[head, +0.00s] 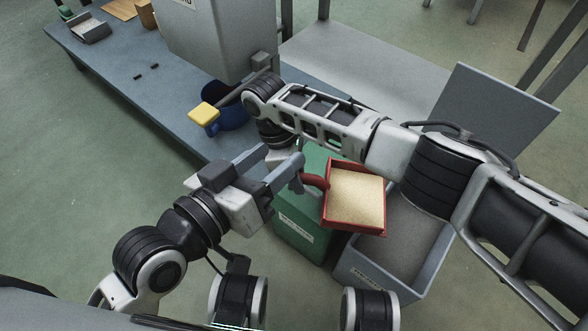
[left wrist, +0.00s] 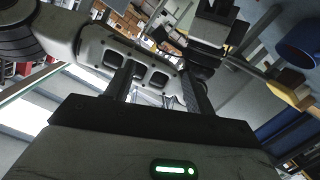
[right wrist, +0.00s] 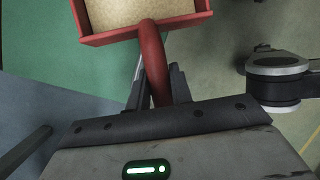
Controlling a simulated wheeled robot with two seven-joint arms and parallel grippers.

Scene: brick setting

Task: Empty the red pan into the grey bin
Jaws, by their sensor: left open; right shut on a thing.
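The red pan (head: 329,215), square and full of pale yellow grains (head: 356,196), is held roughly level above the green bin and the left edge of the grey bin (head: 447,254). My right gripper (head: 298,182) is shut on its red handle (head: 316,181); the right wrist view shows the handle (right wrist: 154,62) between the fingers (right wrist: 156,88). My left gripper (head: 280,157) is open and empty, just above and left of the handle. Its spread fingers show in the left wrist view (left wrist: 156,85). My right forearm hides part of the grey bin.
A labelled green bin (head: 298,232) stands left of the grey bin. A blue table (head: 150,95) carries a grey machine (head: 207,40), a blue pot (head: 232,117) and a yellow block (head: 203,114). A grey panel (head: 495,105) stands behind the grey bin. Open floor lies at left.

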